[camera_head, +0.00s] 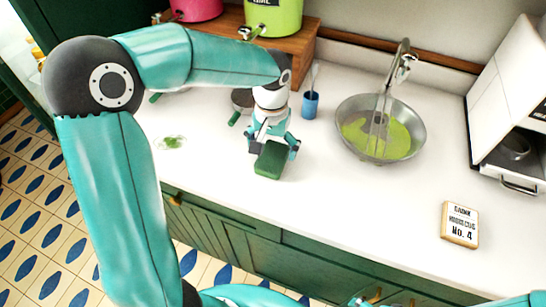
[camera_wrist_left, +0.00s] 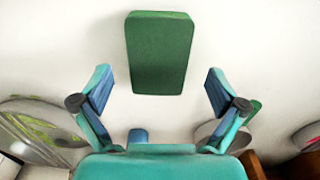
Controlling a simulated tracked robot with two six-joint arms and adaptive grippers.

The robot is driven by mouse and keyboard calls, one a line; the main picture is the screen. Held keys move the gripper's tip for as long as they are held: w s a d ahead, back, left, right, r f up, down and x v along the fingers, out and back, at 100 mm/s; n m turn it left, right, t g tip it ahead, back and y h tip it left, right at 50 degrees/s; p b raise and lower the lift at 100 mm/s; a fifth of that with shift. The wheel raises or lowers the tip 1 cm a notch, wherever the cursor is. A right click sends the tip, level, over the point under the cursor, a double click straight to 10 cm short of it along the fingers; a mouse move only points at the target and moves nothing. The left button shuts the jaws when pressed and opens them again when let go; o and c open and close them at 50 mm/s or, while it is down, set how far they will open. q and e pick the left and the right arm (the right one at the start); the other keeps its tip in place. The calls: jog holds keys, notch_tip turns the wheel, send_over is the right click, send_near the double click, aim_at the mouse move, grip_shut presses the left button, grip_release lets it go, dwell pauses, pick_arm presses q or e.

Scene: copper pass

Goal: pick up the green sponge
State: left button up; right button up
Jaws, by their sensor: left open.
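The green sponge (camera_head: 270,160) is a dark green block on the white counter. My left gripper (camera_head: 274,145) is over it, pointing down, with a finger on either side in the head view. In the left wrist view the sponge (camera_wrist_left: 159,52) lies just ahead of the fingertips of my left gripper (camera_wrist_left: 156,80), centred between them. The fingers are spread wide and do not touch the sponge. My right gripper (camera_head: 375,298) shows only as a small part at the bottom edge, and its jaws cannot be made out.
A blue cup (camera_head: 310,104) stands behind the gripper. A sign block (camera_head: 460,223) is at the right. A green splotch (camera_head: 172,142) lies at the left. The front counter between sponge and sign is clear.

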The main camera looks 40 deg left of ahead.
aim_at(272, 156)
pick_arm(q)
jog(key=shift+d+f, duration=0.1)
jog(key=shift+f, duration=1.45)
jog(key=shift+c, duration=0.3)
jog(key=c, duration=0.7)
jog(key=shift+c, duration=0.2)
jog(key=shift+r, duration=0.1)
notch_tip(272, 156, up, 20)
